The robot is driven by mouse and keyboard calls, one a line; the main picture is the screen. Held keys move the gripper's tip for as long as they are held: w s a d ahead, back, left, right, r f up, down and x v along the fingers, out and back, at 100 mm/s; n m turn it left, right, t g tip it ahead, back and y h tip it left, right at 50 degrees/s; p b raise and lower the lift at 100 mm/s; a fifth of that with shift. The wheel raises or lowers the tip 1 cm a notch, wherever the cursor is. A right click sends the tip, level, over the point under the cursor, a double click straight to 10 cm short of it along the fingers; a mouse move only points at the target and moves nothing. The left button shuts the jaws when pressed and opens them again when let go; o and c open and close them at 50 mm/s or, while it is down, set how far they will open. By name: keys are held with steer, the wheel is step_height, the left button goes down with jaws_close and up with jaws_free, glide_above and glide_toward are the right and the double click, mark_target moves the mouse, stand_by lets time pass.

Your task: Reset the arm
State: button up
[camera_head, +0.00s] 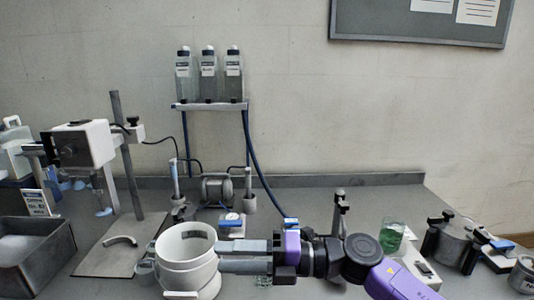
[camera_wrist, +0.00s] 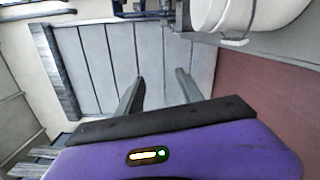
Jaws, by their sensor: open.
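My arm reaches in from the lower right in the head view, purple and dark grey. My gripper (camera_head: 222,258) points left with its grey fingers level, their tips at the right side of a white round pot (camera_head: 185,245). I cannot tell whether the tips touch the pot. In the wrist view my gripper (camera_wrist: 160,85) shows two dark fingers apart with nothing between them. A white rounded body (camera_wrist: 250,12) shows at the top right there; I cannot tell if it is the same pot.
A stand with a white head (camera_head: 82,145) is at the left, beside a grey bin (camera_head: 35,265). A beaker of green liquid (camera_head: 391,236) and a metal pot (camera_head: 450,240) stand right. The bench's right rear is clear.

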steer(key=s+d+r+m+t+y, duration=0.2)
steer(key=s+r+m+t+y, duration=0.4)
steer(key=r+m+t, duration=0.6)
steer(key=s+d+f+m+t+h, duration=0.55)
steer(key=d+f+m+h, duration=0.3)
steer(key=m+h, duration=0.4)
steer(key=s+d+f+m+t+h, duration=0.6)
steer(key=d+m+h, duration=0.4)
steer(key=m, duration=0.4)
steer(key=s+d+f+g, duration=0.2)
steer(key=s+f+g, duration=0.1)
steer(key=s, duration=0.4)
steer(key=s+d+f+g+h, duration=0.1)
steer(key=s+d+f+g, duration=0.1)
steer(key=s+f, duration=0.3)
steer(key=s+d+f+g, duration=0.2)
steer(key=s+f+g, duration=0.2)
steer(key=s, duration=0.7)
steer(key=shift+s+f, duration=0.15)
steer(key=shift+f, duration=0.4)
